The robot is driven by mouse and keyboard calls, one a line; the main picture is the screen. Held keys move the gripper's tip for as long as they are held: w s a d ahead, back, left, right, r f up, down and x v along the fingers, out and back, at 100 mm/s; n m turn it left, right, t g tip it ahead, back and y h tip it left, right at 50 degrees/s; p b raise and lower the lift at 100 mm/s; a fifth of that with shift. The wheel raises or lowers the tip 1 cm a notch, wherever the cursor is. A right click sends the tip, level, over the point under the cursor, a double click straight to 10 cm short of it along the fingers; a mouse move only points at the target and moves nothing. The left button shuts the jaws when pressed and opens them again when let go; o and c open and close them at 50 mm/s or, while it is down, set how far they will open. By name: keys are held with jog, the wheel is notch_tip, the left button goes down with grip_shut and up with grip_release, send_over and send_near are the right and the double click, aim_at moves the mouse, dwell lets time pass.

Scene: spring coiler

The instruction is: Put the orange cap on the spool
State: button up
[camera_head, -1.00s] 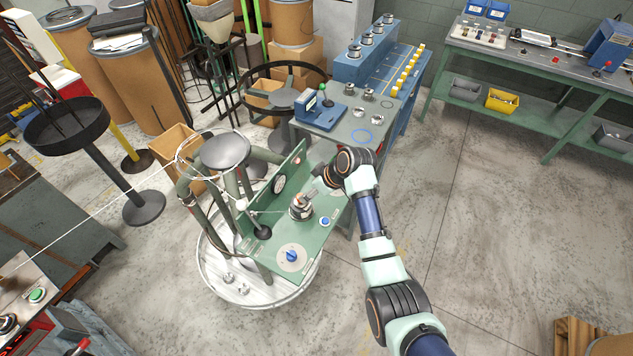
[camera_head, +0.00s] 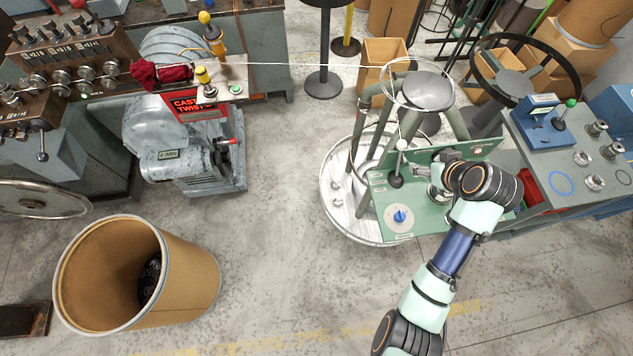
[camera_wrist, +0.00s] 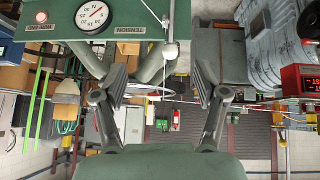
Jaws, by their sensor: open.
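I cannot make out an orange cap in either view. My gripper (camera_head: 430,178) is over the green panel (camera_head: 408,192) in the head view, close to a small dark and metal cylinder (camera_head: 437,194). I cannot tell if this cylinder is the spool; my wrist partly covers it. In the wrist view my gripper (camera_wrist: 163,82) is open, with its two fingers wide apart and nothing between them. A green upright plate with a round gauge (camera_wrist: 91,15) and a tension label stands beyond the fingers.
A blue knob (camera_head: 400,216) and a dark round-based post (camera_head: 396,179) stand on the panel, near my gripper. A white wire (camera_head: 300,65) runs left to a grey machine (camera_head: 180,140). A blue-grey bench (camera_head: 590,165) stands right. The floor at centre is clear.

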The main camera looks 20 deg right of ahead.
jog(key=w+a+r+t, duration=0.15)
jog(key=w+a, duration=0.25)
jog(key=a, duration=0.8)
jog(key=s+a+r+t, duration=0.1)
jog(key=s+a+r, duration=0.1)
jog(key=a, duration=0.6)
jog(key=s+a+r+n+t+y, duration=0.1)
jog(key=s+a+r, duration=0.1)
jog(key=a+r, duration=0.3)
jog(key=s+a+r+t+y, duration=0.1)
jog(key=a+r, duration=0.3)
jog(key=a, duration=0.8)
jog(key=shift+s+a+r+n+t, duration=0.2)
jog(key=shift+s+a+n+t, duration=0.1)
jog(key=shift+s+t, duration=0.2)
jog(key=shift+w, duration=0.1)
jog(key=shift+c, duration=0.3)
